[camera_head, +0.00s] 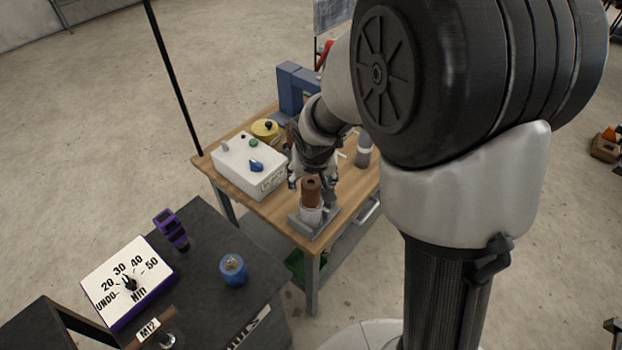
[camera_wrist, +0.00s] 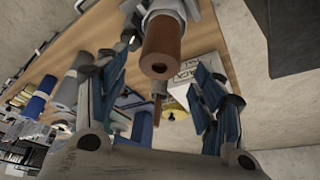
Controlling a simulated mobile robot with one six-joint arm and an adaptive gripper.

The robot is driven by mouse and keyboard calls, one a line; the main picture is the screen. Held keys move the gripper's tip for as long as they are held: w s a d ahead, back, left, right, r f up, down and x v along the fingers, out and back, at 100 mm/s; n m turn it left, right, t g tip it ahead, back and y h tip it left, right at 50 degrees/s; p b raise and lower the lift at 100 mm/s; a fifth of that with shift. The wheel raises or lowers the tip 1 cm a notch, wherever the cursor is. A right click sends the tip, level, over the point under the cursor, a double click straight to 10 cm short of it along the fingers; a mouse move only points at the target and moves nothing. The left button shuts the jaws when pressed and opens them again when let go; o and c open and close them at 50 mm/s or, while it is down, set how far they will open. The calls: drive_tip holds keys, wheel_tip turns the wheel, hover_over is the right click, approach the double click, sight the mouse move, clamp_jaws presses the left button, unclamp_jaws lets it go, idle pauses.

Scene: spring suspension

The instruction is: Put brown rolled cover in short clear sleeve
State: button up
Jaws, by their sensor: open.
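The brown rolled cover (camera_head: 311,190) stands upright at the near corner of the wooden table. Its lower end meets a short pale sleeve (camera_head: 311,214) on a grey base; how deep it sits inside I cannot tell. In the wrist view the brown cover (camera_wrist: 163,45) shows its round end with a small hole, and the pale sleeve (camera_wrist: 166,8) is behind it. My gripper (camera_head: 309,178) is beside the top of the cover. In the wrist view my gripper (camera_wrist: 160,74) has its fingers wide apart, with the cover's end showing between them and no contact visible.
A white box with a blue knob (camera_head: 250,164) stands left of my gripper. A yellow round part (camera_head: 265,130) and a blue frame (camera_head: 296,88) are behind. A grey cylinder (camera_head: 364,150) stands to the right. A dark bench (camera_head: 205,275) is at the front left.

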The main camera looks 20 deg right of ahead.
drive_tip(key=s+r+p, duration=0.2)
drive_tip(key=s+r, duration=0.9)
drive_tip(key=r, duration=0.3)
drive_tip(key=s+r+n, duration=0.1)
drive_tip(key=s+r, duration=0.3)
drive_tip(key=s, duration=1.1)
drive_tip(key=shift+d+n+y, duration=0.2)
drive_tip(key=shift+n+y, duration=0.2)
drive_tip(key=shift+c, duration=0.4)
